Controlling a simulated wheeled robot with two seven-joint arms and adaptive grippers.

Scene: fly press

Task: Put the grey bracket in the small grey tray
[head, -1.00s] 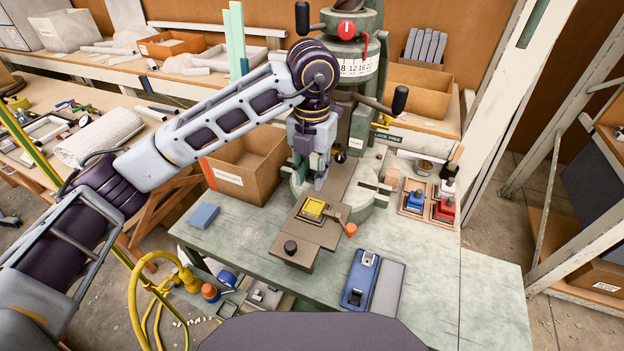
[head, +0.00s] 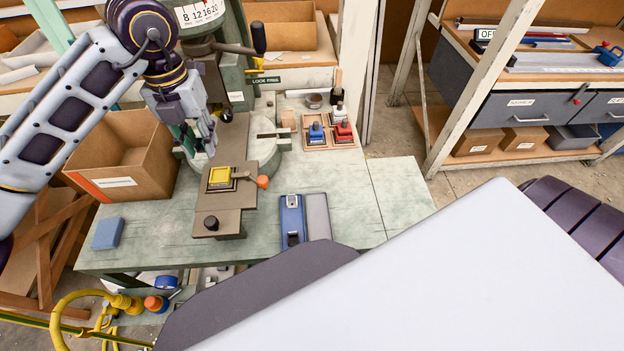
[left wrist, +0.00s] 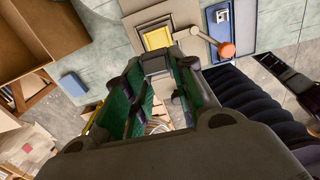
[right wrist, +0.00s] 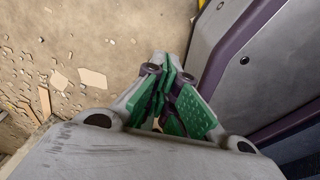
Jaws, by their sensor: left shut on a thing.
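My left gripper (head: 207,143) is over the press bed, behind the yellow block. In the left wrist view its green-padded fingers (left wrist: 158,105) are shut on a small grey piece (left wrist: 179,98), which I take for the grey bracket. It is mostly hidden by the fingers, and I cannot make out its shape. My right gripper (right wrist: 172,90) shows only in its wrist view, its green pads together and nothing visible between them. A small grey open bin (head: 574,138) stands on the lower right shelf; I cannot tell whether it is the task's tray.
Bare bench lies at right.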

